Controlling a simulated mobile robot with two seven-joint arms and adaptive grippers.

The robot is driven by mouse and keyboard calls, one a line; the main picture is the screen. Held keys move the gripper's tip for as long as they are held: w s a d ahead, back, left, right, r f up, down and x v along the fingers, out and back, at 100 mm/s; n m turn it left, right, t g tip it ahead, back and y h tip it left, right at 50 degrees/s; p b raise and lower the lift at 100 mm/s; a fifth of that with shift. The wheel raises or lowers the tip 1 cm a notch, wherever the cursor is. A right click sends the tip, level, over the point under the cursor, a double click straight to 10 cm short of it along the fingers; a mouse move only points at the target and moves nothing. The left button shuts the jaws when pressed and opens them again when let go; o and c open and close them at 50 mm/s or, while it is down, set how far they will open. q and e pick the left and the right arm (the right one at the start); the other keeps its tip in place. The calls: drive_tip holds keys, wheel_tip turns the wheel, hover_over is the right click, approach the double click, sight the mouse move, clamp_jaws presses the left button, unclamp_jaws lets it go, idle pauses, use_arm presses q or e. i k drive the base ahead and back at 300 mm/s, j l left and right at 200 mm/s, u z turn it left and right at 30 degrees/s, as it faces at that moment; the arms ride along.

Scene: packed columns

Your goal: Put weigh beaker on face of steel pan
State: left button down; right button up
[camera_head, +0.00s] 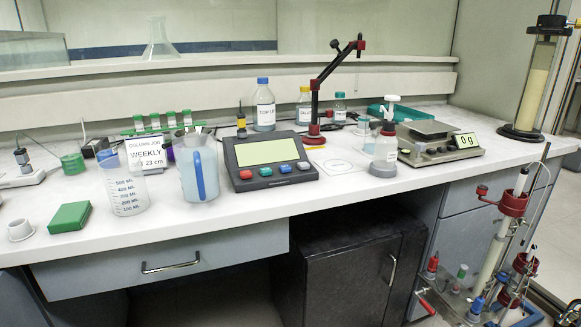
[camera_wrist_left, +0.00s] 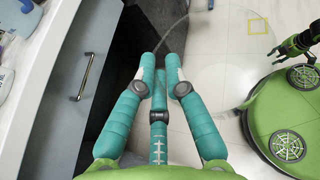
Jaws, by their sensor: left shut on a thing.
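The left wrist view shows the teal fingers of my left gripper (camera_wrist_left: 161,72) close together above the floor beside the bench. A faint clear round outline, most likely the weigh beaker (camera_wrist_left: 236,107), stretches from the fingertips to the right; its walls barely show. The steel pan (camera_head: 428,128) is the flat top of the balance at the right of the bench, whose display reads 0 g. Its face looks bare. Neither gripper shows in the head view.
A black and red stand (camera_head: 314,110) rises behind the panel (camera_head: 266,158). A graduated beaker (camera_head: 124,185) and a jug (camera_head: 187,178) stand at left. A column rack (camera_head: 500,245) stands right of the bench.

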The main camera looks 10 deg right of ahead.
sight(430, 125)
drive_tip(key=i+l+z, duration=0.15)
drive_tip(key=l+z, duration=0.25)
drive_tip(key=i+l+z, duration=0.15)
drive_tip(key=z, duration=0.25)
drive_tip(key=i+l+z, duration=0.25)
drive_tip(key=z, duration=0.15)
drive_tip(key=i+l+z, duration=0.1)
drive_tip(key=z, duration=0.25)
drive_tip(key=i, duration=0.1)
